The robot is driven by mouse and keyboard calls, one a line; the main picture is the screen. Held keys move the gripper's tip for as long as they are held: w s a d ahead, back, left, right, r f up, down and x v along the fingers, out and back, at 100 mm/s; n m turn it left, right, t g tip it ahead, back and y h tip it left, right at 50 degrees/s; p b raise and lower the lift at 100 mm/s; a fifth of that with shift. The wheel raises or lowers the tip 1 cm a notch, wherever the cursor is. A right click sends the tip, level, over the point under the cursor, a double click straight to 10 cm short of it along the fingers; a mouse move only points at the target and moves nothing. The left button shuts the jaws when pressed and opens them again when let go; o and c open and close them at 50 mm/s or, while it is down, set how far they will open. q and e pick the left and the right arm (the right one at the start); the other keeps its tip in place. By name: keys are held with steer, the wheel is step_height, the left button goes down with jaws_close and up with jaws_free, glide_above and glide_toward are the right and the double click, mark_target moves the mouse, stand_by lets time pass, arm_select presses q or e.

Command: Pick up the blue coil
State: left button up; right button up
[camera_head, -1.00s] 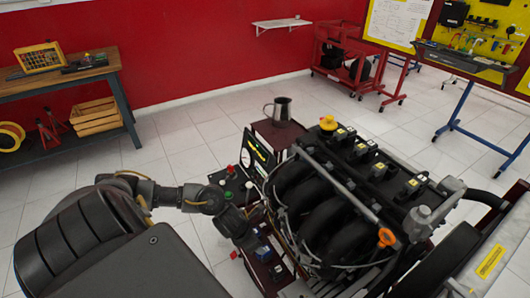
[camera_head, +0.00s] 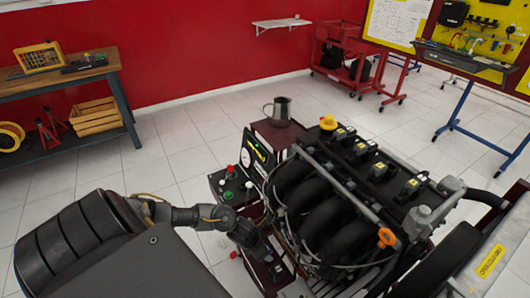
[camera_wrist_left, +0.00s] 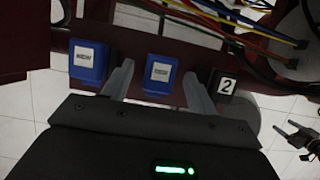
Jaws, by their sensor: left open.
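A blue coil (camera_wrist_left: 160,75) with a white label stands on the dark red tray of the engine trainer in the left wrist view. My left gripper (camera_wrist_left: 158,88) is open, with one finger on each side of this coil. I cannot tell whether the fingers touch it. A second blue coil (camera_wrist_left: 88,62) stands to the left, outside the fingers. In the head view my left gripper (camera_head: 264,252) is low over the tray beside the engine and hides most of the coils.
A black block marked 2 (camera_wrist_left: 224,86) sits just right of the right finger. Coloured wires (camera_wrist_left: 220,22) run above the coils. The engine (camera_head: 340,190) stands close to the right of my gripper. A metal jug (camera_head: 279,110) is behind. A dark jointed shape (camera_wrist_left: 303,137) is unclear.

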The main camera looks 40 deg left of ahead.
arm_select(q)
steer(key=c, duration=1.2)
steer(key=shift+o, duration=0.2)
steer(key=shift+r, duration=0.1)
